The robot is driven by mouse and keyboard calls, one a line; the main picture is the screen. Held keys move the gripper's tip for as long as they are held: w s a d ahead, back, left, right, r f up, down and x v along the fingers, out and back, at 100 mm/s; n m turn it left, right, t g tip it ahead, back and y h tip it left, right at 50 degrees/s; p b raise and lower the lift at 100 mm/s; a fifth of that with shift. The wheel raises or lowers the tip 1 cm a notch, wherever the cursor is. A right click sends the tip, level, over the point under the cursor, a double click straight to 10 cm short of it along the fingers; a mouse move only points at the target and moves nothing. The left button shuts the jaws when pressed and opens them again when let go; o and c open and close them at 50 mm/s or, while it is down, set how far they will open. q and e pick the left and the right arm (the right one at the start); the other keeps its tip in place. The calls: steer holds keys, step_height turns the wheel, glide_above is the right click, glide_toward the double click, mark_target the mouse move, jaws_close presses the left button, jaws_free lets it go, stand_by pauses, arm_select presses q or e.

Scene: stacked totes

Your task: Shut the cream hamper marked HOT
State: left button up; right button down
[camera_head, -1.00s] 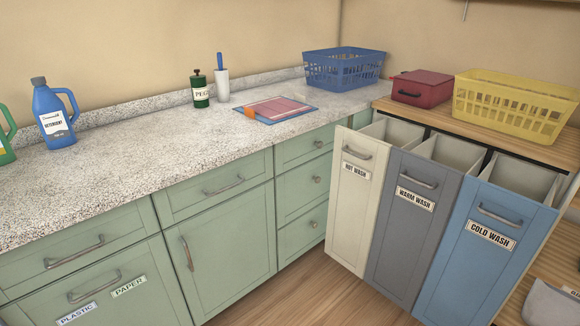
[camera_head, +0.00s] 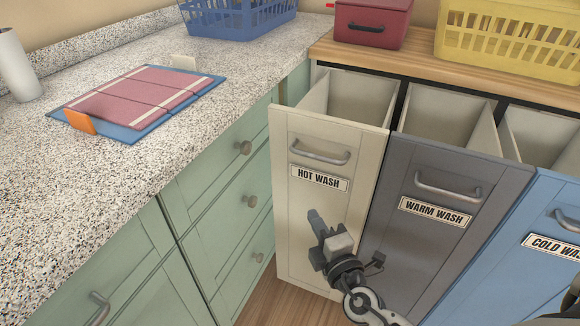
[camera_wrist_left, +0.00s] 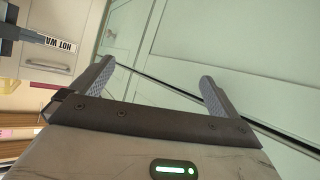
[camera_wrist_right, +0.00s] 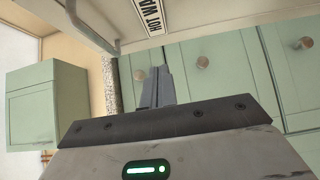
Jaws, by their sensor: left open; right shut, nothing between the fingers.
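The cream hamper (camera_head: 285,235) carries a HOT WASH label (camera_head: 320,178) and a curved metal handle (camera_head: 320,156). It stands tilted out, with its inner bin showing behind the front panel. My right gripper (camera_head: 316,220) is shut and empty, in front of the cream panel below the label; whether it touches cannot be told. In the right wrist view its fingers (camera_wrist_right: 158,85) are together, with the handle (camera_wrist_right: 92,32) and label (camera_wrist_right: 147,15) above. My left gripper (camera_wrist_left: 158,88) is open and empty before green cabinet fronts; it is outside the head view.
The grey WARM WASH hamper (camera_head: 420,235) and blue COLD WASH hamper (camera_head: 520,240) also stand open at the right. Green drawers (camera_head: 225,220) and a speckled counter (camera_head: 130,165) adjoin at the left. A red box (camera_head: 372,22) and yellow basket (camera_head: 480,35) sit on the wooden top.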

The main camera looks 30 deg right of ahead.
glide_toward(299, 171)
steer(key=w+a, duration=0.3)
steer(key=w+d, duration=0.2)
steer(key=d, duration=0.1)
steer(key=shift+w+r, duration=0.1)
steer(key=shift+w+d, duration=0.2)
steer(key=shift+d, duration=0.05)
arm_select(q)
steer(key=shift+s+r, duration=0.2)
steer(key=shift+s, duration=0.1)
steer(key=shift+r, duration=0.1)
